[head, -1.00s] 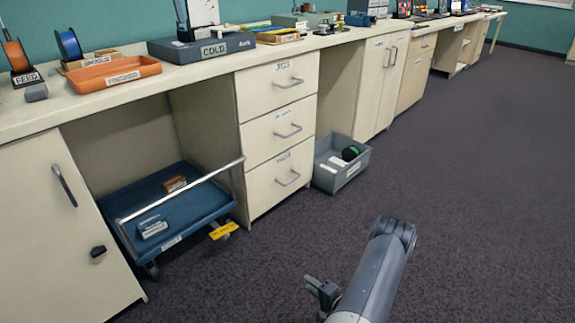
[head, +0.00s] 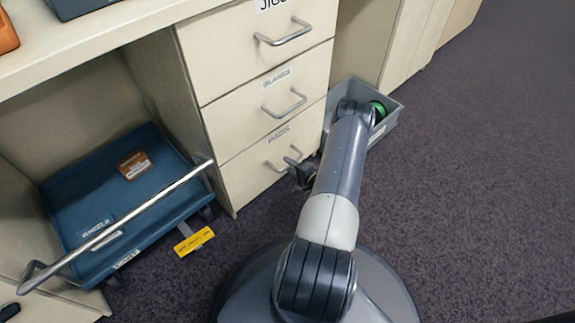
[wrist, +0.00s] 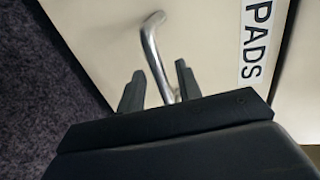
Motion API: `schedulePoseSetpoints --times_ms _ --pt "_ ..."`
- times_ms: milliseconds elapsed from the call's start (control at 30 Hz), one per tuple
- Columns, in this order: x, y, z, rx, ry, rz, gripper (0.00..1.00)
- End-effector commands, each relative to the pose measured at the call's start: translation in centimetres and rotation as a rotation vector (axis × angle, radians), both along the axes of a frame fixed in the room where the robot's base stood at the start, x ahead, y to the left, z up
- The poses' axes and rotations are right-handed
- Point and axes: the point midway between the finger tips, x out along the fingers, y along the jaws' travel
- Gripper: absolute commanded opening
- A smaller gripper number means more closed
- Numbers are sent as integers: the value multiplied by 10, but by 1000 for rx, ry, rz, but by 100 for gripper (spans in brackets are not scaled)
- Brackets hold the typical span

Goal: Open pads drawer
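The pads drawer (head: 240,182) is the bottom one of three cream drawers, and it is shut. In the wrist view the PADS label (wrist: 257,42) reads clearly on the drawer front (wrist: 205,35). The metal handle (wrist: 155,52) runs down between the two dark fingers of my gripper (wrist: 160,88). The fingers are open, one on each side of the handle, with gaps showing. Whether either finger touches it is hidden lower down.
The glasses drawer (head: 235,115) and the top drawer (head: 225,60) above are shut. A grey bin (head: 388,122) stands on the floor to the right, close to my arm. A blue cart (head: 70,205) with a metal bar stands left. Carpet on the right is clear.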

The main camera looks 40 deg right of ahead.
Motion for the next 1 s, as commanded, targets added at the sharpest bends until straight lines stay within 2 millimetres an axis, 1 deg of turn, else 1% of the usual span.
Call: schedulePoseSetpoints --times_ms 33,200,467,867,900,1000 --pt "6 1 -3 -1 0 2 33" --pt "16 2 -4 1 -1 1 33" --pt "17 1 -3 1 -1 -1 33" --pt "17 1 -3 1 -1 -1 1" --pt "17 1 -3 1 -1 0 0" --pt "17 1 -3 1 -1 -1 0"
